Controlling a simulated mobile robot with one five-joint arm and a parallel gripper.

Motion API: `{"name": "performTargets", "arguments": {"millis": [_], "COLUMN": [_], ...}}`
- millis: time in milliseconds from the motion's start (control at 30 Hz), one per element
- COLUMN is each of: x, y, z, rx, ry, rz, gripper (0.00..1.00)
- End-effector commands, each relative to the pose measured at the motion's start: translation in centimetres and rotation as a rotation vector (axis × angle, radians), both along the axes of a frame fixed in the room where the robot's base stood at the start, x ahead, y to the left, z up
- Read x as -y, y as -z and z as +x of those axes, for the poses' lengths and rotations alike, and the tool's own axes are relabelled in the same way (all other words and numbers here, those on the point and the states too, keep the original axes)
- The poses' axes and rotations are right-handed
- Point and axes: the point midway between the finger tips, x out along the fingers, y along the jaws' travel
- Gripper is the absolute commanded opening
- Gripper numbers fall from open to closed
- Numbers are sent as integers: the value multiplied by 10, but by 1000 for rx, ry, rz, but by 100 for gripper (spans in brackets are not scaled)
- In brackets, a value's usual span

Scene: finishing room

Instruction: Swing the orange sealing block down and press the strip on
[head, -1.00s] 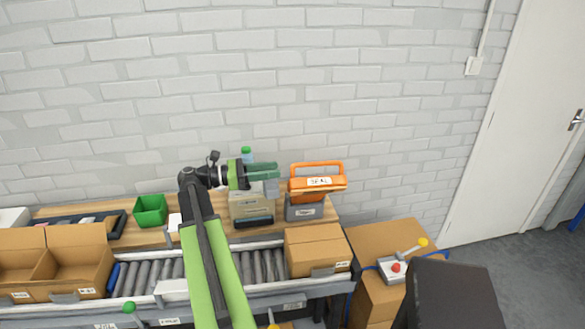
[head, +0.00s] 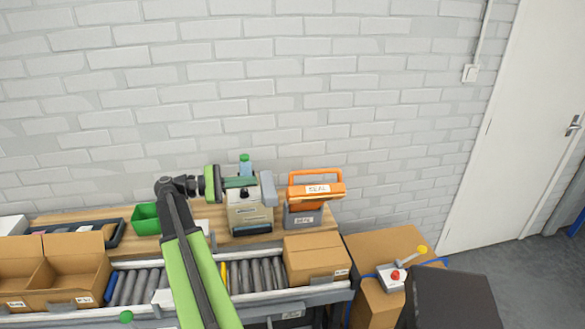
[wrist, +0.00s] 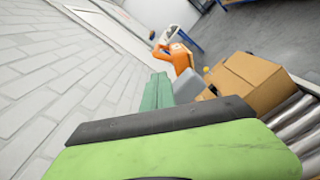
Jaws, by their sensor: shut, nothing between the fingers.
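The orange sealing block (head: 325,198) has a loop handle on top and a white label on its front. It sits above a small grey base (head: 300,219) on the wooden bench; I cannot tell whether its underside touches that base. It also shows in the wrist view (wrist: 180,58), ahead and slightly right of the fingers. My gripper (head: 254,181) has green fingers, shut and empty, to the left of the orange block and apart from it. The fingers also show in the wrist view (wrist: 158,88). No strip can be made out.
A beige machine (head: 246,217) with a grey end piece (head: 268,188) stands under and beside my fingers. A bottle with a green cap (head: 245,165) is behind. A closed carton (head: 318,258) lies on the roller conveyor (head: 258,274) in front. A lever box (head: 393,277) is at right.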

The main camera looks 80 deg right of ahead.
Motion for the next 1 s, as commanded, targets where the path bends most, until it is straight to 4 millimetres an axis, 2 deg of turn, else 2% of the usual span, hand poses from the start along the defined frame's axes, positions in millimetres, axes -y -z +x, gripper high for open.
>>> {"name": "performTargets", "arguments": {"millis": [100, 267, 433, 533, 633, 800, 1000], "x": [11, 29, 50, 68, 84, 94, 95], "y": [3, -5, -20, -41, -62, -83, -82], "z": [7, 6, -2, -13, -30, -55, -62], "rx": [213, 472, 669, 758, 773, 744, 736], "ry": [23, 91, 184, 256, 315, 348, 355], "rz": [-367, -830, -1228, -1447, -1525, -1534, -1537], "gripper": [0, 0, 0, 0, 0, 0, 0]}}
